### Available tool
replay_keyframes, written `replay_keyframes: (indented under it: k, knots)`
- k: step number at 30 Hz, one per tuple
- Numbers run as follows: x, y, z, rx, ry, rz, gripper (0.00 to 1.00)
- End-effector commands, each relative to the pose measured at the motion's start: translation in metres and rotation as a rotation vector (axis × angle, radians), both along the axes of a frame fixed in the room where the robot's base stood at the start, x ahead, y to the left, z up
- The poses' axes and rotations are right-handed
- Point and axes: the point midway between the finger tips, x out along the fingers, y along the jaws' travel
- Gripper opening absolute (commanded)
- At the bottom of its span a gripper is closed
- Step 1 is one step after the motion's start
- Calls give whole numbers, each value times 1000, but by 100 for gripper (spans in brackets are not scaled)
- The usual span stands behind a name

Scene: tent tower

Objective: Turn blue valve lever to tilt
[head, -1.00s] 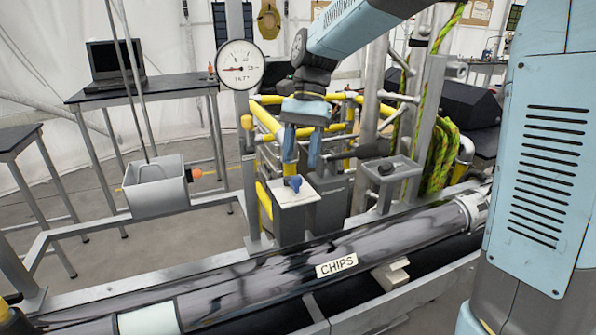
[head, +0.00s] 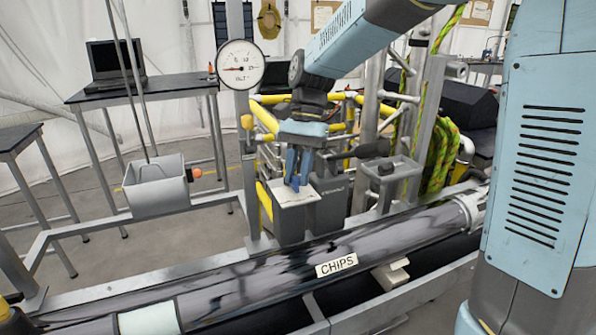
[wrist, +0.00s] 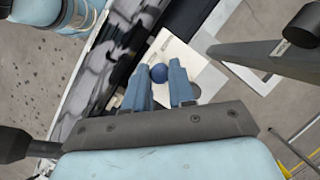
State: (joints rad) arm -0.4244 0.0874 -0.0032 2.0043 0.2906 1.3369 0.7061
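The blue valve lever (wrist: 159,73) shows in the wrist view as a round blue knob over a white plate (wrist: 182,58). In the head view, my gripper's fingers hide most or all of it, above the white-topped box (head: 297,194). My gripper (head: 298,184) points down over this box with its blue fingers apart. In the wrist view, the knob lies in line with the gap between the fingertips of my gripper (wrist: 159,70), nearer the left finger. I cannot tell whether either finger touches it.
A pipe labelled CHIPS (head: 240,270) runs in front of the box. A round gauge (head: 240,66) on a post stands to the left. A grey box with a black knob (head: 386,168) stands to the right. Yellow rails (head: 265,118) are behind.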

Motion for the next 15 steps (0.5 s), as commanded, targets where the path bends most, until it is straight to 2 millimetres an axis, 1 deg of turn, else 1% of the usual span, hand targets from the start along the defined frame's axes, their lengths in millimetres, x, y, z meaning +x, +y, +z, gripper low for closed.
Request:
replay_keyframes:
  k: [1,6,15]
  knots:
    - [0,0,0,0,0,0,16]
    - [0,0,0,0,0,0,0]
    - [1,-1,0,0,-1,21,0]
